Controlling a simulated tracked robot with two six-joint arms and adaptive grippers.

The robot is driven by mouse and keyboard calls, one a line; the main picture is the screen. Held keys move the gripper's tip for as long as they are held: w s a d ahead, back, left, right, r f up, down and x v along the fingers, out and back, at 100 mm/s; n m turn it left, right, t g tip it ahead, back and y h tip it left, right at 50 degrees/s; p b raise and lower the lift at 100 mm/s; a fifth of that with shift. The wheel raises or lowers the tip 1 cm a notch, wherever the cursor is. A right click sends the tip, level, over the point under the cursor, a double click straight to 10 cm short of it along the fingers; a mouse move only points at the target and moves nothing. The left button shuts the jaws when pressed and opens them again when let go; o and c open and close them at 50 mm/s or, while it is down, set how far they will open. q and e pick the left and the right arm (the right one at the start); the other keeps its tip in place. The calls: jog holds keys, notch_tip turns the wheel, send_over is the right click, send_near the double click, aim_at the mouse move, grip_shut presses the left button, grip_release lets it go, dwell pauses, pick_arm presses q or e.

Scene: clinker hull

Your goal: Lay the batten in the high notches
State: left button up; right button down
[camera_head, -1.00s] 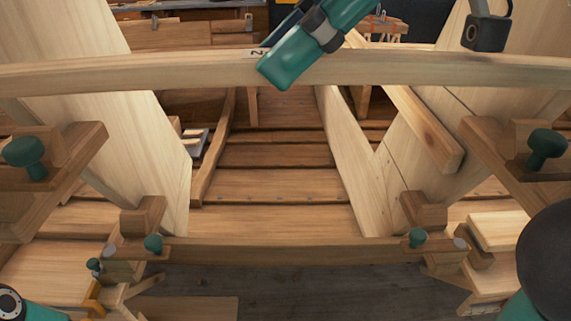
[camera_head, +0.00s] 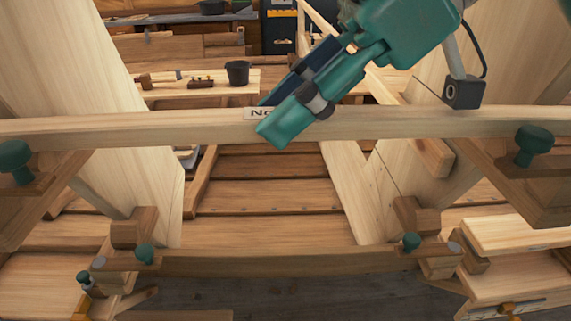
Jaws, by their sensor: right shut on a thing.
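The batten (camera_head: 180,123) is a long pale wooden strip running across the whole view, with a partly covered label near its middle. My right gripper (camera_head: 268,116), its arm coming in from the upper right, is shut on it beside the label. Wooden brackets with green knobs stand at the left (camera_head: 25,185) and right (camera_head: 535,180). The batten crosses over their far ends, and the knobs overlap its lower edge in the picture. The notches are hidden, so I cannot tell whether it touches them. My left gripper is out of view.
A lower wooden bar (camera_head: 280,262) spans two lower brackets with green knobs. Broad pale planks rise at the left (camera_head: 100,80) and right. Behind are the planked hull (camera_head: 265,195) and a bench (camera_head: 200,90) with a dark pot (camera_head: 237,73) and tools.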

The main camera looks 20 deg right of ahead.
aim_at(347, 111)
jog(key=shift+f+b, duration=0.85)
jog(key=shift+f, duration=1.8)
jog(key=shift+f, duration=0.2)
jog(key=c, duration=0.9)
grip_release()
jog(key=shift+r, duration=0.1)
jog(key=p+v, duration=0.1)
jog(key=v, duration=0.6)
jog(key=shift+w+a+p, duration=0.1)
jog(key=shift+p, duration=0.25)
jog(key=shift+d+r, duration=0.25)
jog(key=shift+d, duration=0.05)
